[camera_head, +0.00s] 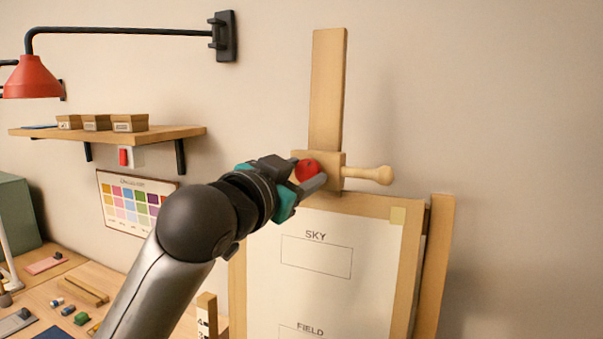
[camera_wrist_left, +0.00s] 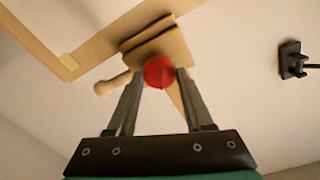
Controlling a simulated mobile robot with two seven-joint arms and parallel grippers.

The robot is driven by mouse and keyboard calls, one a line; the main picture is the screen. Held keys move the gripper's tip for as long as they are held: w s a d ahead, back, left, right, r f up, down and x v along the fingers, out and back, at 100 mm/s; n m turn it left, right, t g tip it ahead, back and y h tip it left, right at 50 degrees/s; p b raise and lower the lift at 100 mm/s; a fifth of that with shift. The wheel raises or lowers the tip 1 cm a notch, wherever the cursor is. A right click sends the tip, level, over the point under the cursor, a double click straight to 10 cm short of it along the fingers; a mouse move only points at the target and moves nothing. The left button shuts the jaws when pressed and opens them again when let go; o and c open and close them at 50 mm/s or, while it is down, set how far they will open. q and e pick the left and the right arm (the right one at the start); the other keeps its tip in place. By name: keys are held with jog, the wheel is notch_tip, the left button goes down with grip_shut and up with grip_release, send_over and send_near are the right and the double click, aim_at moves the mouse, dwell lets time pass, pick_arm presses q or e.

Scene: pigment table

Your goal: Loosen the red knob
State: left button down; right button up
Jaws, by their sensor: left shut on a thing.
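The red knob (camera_head: 306,170) sits on the front of the wooden clamp block (camera_head: 330,160) on the easel's upright post (camera_head: 328,90). My left gripper (camera_head: 308,173) reaches up from the left and is shut on the red knob. In the left wrist view the red knob (camera_wrist_left: 159,71) lies between the two fingertips of the left gripper (camera_wrist_left: 160,78), with the block (camera_wrist_left: 160,42) behind it. A wooden peg handle (camera_head: 370,174) sticks out to the right of the block. My right gripper is in neither view.
The easel holds a board (camera_head: 315,225) with boxes labelled SKY and FIELD, just below the block. A shelf (camera_head: 110,134) with small boxes is on the wall at left, under a red lamp (camera_head: 32,80). The table (camera_head: 60,290) at lower left carries small items. The wall right of the post is clear.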

pick_arm(q)
jog(key=m, duration=0.7)
jog(key=shift+r+g, duration=0.1)
jog(key=shift+g, duration=0.2)
jog(key=m, duration=0.5)
jog(key=shift+m+g, duration=0.3)
jog(key=shift+m, duration=0.1)
jog(key=shift+h, duration=0.3)
jog(key=shift+c, duration=1.5)
grip_release()
jog(key=shift+s, duration=0.15)
jog(key=b+v, duration=0.5)
jog(key=v, duration=1)
